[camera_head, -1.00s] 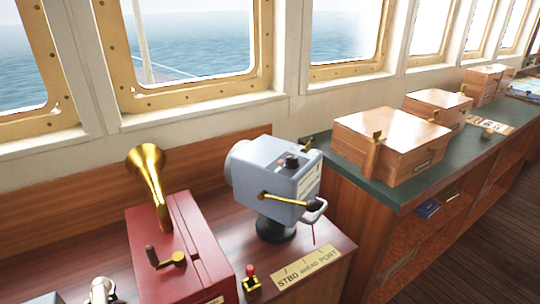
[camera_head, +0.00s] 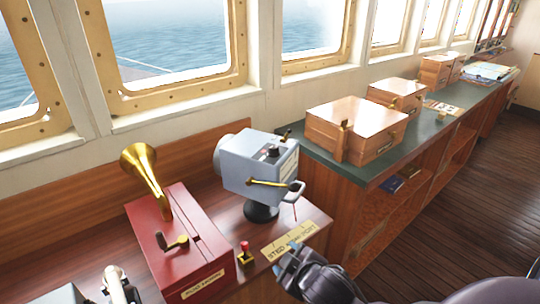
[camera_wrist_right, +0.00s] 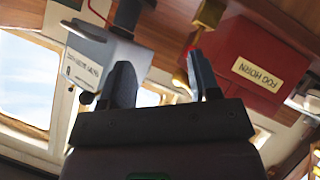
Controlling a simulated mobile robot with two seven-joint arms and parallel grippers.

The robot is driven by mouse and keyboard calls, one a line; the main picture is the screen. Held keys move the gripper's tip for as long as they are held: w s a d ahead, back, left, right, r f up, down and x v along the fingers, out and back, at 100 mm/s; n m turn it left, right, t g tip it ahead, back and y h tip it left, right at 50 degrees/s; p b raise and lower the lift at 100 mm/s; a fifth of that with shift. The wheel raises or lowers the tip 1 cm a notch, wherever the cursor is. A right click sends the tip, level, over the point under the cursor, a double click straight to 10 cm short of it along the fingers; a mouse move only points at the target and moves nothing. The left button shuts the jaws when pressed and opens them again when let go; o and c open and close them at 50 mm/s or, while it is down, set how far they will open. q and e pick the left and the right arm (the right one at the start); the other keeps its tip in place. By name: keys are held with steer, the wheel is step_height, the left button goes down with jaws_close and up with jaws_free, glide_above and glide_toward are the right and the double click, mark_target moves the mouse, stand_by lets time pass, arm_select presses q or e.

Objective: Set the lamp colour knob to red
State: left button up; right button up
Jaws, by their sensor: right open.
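The signal lamp (camera_head: 258,170) is a blue-grey box on a dark stand on the wooden console, with a brass lever on its near side. A black knob (camera_head: 273,150) sits on its top; its pointer setting is too small to read. My right gripper (camera_head: 291,258) is at the bottom of the head view, in front of the lamp and well apart from it. In the right wrist view my right gripper (camera_wrist_right: 162,80) is open and empty, with the lamp (camera_wrist_right: 105,62) beyond its left finger. The knob is not clear there.
A red fog horn box (camera_head: 178,245) with a brass horn and crank stands left of the lamp. A small red-topped control (camera_head: 245,253) and a brass STBD/PORT plate (camera_head: 290,238) lie in front. Wooden boxes (camera_head: 358,128) stand on the green-topped counter at right.

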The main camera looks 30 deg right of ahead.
steer(key=w+a+r+n+t+y, duration=0.3)
steer(key=w+r+n+t, duration=0.1)
steer(key=w+r+n, duration=0.25)
steer(key=w+a+r+n+t+y, duration=0.25)
steer(key=w+r+n+t, duration=0.2)
steer(key=r, duration=0.35)
steer(key=w+a+r+n+g+y, duration=0.25)
steer(key=a+r+n+y, duration=0.3)
steer(key=n+y, duration=0.55)
steer(key=n+g+h, duration=1.5)
steer(key=n+g, duration=0.2)
steer(key=n, duration=1.1)
glide_toward(274, 146)
steer(key=shift+y, duration=0.25)
step_height(274, 146, down, 9)
steer(key=shift+w+d+f+p, duration=0.1)
steer(key=shift+w+d+p, duration=0.05)
steer(key=shift+p, duration=0.5)
arm_select(q)
steer(key=shift+s+a+r, duration=0.1)
steer(key=shift+a+r, duration=0.05)
steer(key=shift+r, duration=0.45)
